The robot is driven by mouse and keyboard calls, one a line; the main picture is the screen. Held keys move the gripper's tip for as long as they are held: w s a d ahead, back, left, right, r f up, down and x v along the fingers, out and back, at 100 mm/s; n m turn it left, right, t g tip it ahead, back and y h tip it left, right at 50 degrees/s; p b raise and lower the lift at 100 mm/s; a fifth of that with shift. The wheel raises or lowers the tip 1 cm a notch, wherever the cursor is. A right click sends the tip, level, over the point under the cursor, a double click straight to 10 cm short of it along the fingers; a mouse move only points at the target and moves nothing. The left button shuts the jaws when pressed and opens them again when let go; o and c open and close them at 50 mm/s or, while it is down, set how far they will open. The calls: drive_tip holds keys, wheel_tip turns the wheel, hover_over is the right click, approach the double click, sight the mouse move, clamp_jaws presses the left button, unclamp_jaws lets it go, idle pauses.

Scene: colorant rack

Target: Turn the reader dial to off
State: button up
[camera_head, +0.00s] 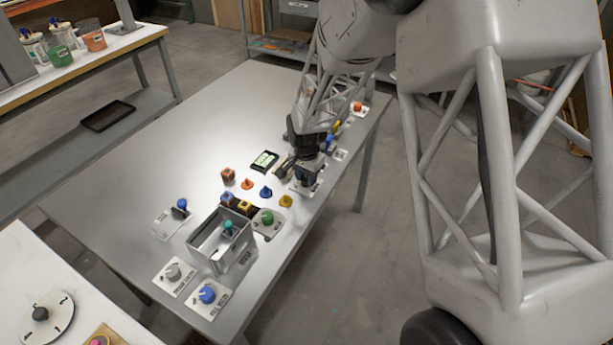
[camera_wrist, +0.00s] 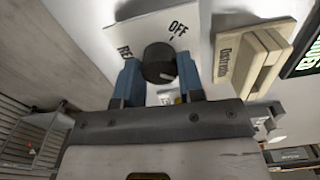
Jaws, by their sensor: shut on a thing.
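The reader dial is a round black knob (camera_wrist: 159,62) on a white plate (camera_wrist: 165,28) printed with "OFF" and partly readable lettering that looks like "REA" in the wrist view. My gripper (camera_wrist: 160,82) is shut on the knob, with one blue finger on each side. A thin dark mark on the plate sits by the "OFF" print. Where the knob's own pointer faces, I cannot tell. In the head view my gripper (camera_head: 306,176) is down over the plate near the table's right edge and hides the knob.
A beige switch block (camera_wrist: 250,58) stands right beside the plate in the wrist view, with a dark display (camera_wrist: 303,50) beyond it. In the head view, a grey bin (camera_head: 219,240), a green knob (camera_head: 267,217) and several small coloured pieces stand nearer. The table's left part is clear.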

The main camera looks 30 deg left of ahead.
sight(306, 178)
drive_tip(key=n, duration=1.3)
drive_tip(key=shift+s+a+n, duration=0.1)
drive_tip(key=shift+n, duration=1.8)
drive_tip(key=o, duration=0.9)
drive_tip(key=shift+r, duration=0.1)
drive_tip(key=shift+r, duration=3.8)
